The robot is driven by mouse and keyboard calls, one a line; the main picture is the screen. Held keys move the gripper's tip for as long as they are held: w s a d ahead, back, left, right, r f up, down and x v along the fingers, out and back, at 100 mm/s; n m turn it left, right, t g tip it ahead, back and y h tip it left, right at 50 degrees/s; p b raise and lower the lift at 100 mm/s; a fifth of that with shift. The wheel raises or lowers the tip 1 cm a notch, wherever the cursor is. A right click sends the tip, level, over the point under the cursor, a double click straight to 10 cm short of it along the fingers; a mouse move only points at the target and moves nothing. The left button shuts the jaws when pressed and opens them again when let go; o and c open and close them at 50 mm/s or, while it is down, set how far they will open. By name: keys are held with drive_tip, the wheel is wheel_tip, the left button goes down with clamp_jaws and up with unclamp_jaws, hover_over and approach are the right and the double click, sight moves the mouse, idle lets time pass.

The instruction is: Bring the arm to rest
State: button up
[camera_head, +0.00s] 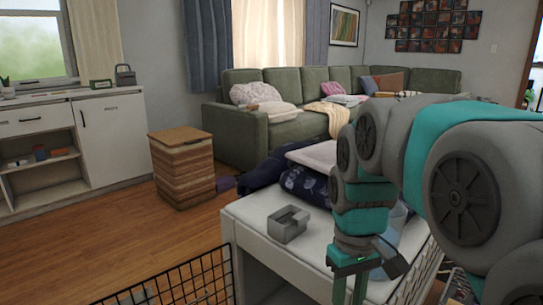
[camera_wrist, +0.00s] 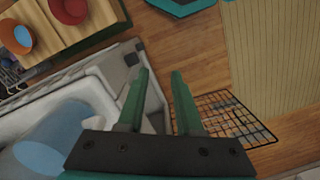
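My arm comes in from the right of the head view and bends down over a white table or cabinet top (camera_head: 262,232). My gripper (camera_head: 350,290) points downward, close to the front part of that white top. In the wrist view my gripper (camera_wrist: 160,72) has its two green fingers apart with nothing between them. The fingertips reach past the edge of a pale surface, with wooden floor beyond. I cannot tell how high the fingers are above the white top.
A small grey box (camera_head: 288,226) and dark patterned cloth (camera_head: 303,182) lie on the white top. A black wire basket (camera_head: 185,285) stands in front; a wire grid (camera_wrist: 228,118) shows right of my fingers. A wooden bin (camera_head: 183,172) and green sofa (camera_head: 235,128) stand behind. Floor is clear at left.

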drive_tip(key=s+d+f+m, duration=0.1)
drive_tip(key=s+f, duration=0.4)
drive_tip(key=s, duration=0.3)
drive_tip(key=s+d+f+m, duration=0.1)
drive_tip(key=s+f+m, duration=0.1)
drive_tip(key=s+f, duration=0.3)
drive_tip(key=s, duration=0.3)
drive_tip(key=shift+s+f+m+g, duration=0.2)
drive_tip(key=shift+s+m+g, duration=0.1)
drive_tip(key=shift+s+g, duration=0.1)
drive_tip(key=shift+o, duration=0.2)
